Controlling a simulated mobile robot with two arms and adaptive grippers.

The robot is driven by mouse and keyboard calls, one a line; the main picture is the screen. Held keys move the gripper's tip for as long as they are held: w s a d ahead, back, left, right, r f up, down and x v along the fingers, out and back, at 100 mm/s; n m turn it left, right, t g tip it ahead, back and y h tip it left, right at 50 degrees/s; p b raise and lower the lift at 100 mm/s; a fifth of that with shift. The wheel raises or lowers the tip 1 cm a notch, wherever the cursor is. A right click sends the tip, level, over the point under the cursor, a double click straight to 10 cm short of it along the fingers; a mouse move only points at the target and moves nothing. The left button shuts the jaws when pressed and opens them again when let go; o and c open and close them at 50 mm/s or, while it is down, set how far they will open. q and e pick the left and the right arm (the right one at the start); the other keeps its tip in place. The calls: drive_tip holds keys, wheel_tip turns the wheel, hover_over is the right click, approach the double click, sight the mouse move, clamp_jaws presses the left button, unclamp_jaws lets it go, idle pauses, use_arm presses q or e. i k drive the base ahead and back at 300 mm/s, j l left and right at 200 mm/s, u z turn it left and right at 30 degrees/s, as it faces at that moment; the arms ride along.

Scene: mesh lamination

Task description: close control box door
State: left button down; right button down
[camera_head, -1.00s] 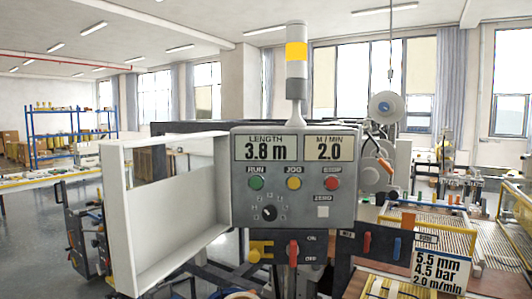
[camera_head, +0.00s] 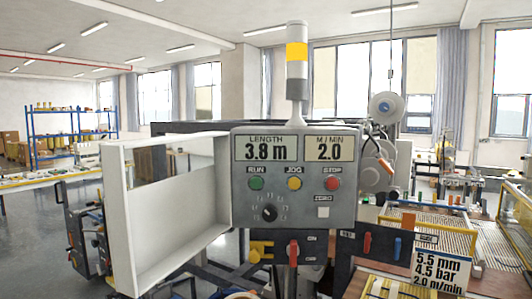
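The control box (camera_head: 340,206) is grey and stands upright in the middle of the head view. Its front face is bare to view, with two displays reading 3.8 m and 2.0, RUN, JOG and STOP buttons, and a dial. The door stands wide open, joined at the box's left edge and swung out to the left toward me. Neither of my grippers is visible, and nothing is seen touching the door.
A signal tower (camera_head: 297,70) with a yellow band rises above the box. Machinery with a white reel (camera_head: 386,108) stands to the right. Open floor shows at the left.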

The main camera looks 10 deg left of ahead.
sight(151, 231)
drive_tip(key=i+j+z, duration=0.2)
drive_tip(key=j, duration=0.6)
drive_tip(key=j+z, duration=0.2)
drive_tip(key=j, duration=0.6)
drive_tip(key=i+j+z, duration=0.2)
drive_tip(key=j, duration=0.65)
drive_tip(key=k+l, duration=0.05)
drive_tip(key=k, duration=0.05)
